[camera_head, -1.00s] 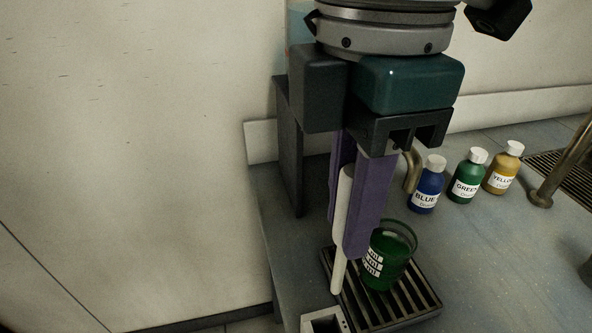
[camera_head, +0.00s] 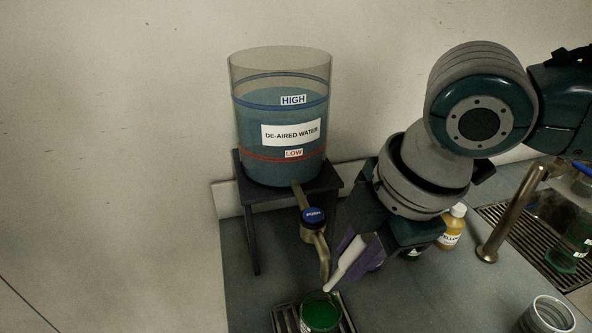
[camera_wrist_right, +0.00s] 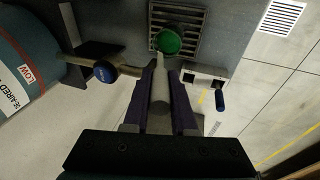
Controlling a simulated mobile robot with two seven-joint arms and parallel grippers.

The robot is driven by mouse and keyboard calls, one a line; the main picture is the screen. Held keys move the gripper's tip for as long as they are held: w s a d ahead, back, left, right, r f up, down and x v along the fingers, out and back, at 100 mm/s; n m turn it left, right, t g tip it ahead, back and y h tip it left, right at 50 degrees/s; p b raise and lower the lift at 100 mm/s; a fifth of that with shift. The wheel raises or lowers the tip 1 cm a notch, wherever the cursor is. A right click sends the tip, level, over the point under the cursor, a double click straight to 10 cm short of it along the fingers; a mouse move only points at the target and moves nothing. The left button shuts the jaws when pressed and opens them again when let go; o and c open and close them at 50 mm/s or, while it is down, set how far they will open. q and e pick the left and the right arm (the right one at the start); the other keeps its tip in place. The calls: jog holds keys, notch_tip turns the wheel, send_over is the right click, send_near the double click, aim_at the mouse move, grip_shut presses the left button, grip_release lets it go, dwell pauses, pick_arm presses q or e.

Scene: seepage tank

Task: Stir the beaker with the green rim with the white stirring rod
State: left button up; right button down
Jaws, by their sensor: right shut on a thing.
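A beaker with a green rim and green contents (camera_head: 320,316) stands on the drain grate at the bottom of the head view. It also shows in the right wrist view (camera_wrist_right: 168,41). My right gripper (camera_head: 352,254), with purple fingers, is shut on the white stirring rod (camera_head: 343,266), which is tilted. In the right wrist view the rod (camera_wrist_right: 159,92) lies between the fingers. Its tip is close to the beaker's near rim, apparently above it; I cannot tell whether they touch. My left gripper is not in view.
The de-aired water tank (camera_head: 268,158) stands on a dark stand at the left. Its tap (camera_head: 312,218) hangs just behind the beaker. A yellow bottle (camera_head: 452,229) is beside my right arm. Another beaker (camera_head: 548,316) is at bottom right. A white holder (camera_wrist_right: 206,78) is near the grate.

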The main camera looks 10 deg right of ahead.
jog(key=shift+s+f+b, duration=0.1)
jog(key=shift+f+b, duration=0.55)
jog(key=f+b, duration=0.3)
jog(key=f, duration=0.1)
jog(key=f+b, duration=0.6)
jog(key=f, duration=0.1)
jog(key=shift+w+a+f+b, duration=0.2)
jog(key=shift+w+f+b, duration=0.05)
jog(key=shift+f+b, duration=0.1)
jog(key=shift+d, duration=0.1)
